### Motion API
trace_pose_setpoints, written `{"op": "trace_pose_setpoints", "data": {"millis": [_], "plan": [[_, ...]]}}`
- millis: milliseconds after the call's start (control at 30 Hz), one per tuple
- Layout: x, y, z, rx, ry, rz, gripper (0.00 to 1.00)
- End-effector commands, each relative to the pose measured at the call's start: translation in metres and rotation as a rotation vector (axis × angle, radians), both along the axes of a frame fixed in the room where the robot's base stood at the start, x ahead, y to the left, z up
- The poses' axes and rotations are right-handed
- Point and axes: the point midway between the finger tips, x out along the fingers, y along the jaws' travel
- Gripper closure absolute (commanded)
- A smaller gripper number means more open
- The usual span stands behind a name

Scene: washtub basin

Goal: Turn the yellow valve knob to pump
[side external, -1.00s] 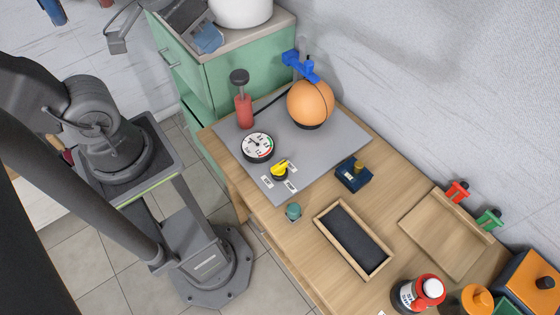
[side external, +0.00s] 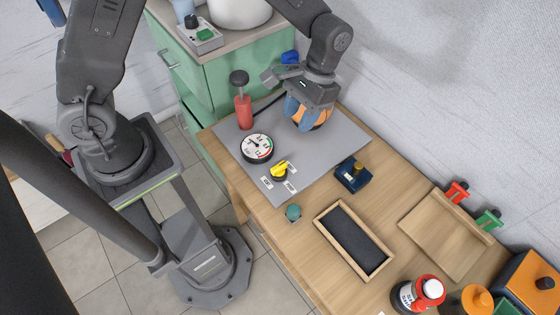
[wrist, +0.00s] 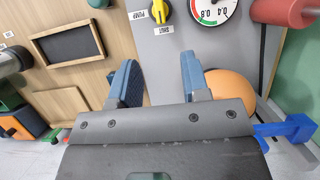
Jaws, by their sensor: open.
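The yellow valve knob (side external: 280,170) sits on the grey plate (side external: 319,163) with small white labels around it. In the wrist view the knob (wrist: 160,11) is at the top, partly cut off, between a label reading PUMP (wrist: 138,15) and one reading SHUT (wrist: 162,30). My gripper (side external: 298,119) is above the plate's far part, in front of the orange ball (side external: 322,115), apart from the knob. Its blue fingers are spread with nothing between them in the wrist view (wrist: 160,78). The ball is partly hidden by my gripper.
A round gauge (side external: 257,147) and a red hand pump (side external: 243,112) stand left of the ball. A dark blue block (side external: 353,175), a teal knob (side external: 293,212) and a framed dark tray (side external: 319,220) are nearby. The wall bounds the right side.

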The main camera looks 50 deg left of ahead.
Motion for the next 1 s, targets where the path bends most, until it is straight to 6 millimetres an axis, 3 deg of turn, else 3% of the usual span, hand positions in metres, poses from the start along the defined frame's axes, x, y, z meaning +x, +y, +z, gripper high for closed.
{"op": "trace_pose_setpoints", "data": {"millis": [267,800,1000], "plan": [[-0.007,-0.002,-0.024,0.005,0.021,-0.001,0.57],[-0.046,-0.002,-0.118,0.006,0.020,-0.001,0.57],[-0.052,-0.002,-0.132,0.005,0.018,0.000,0.57]]}}
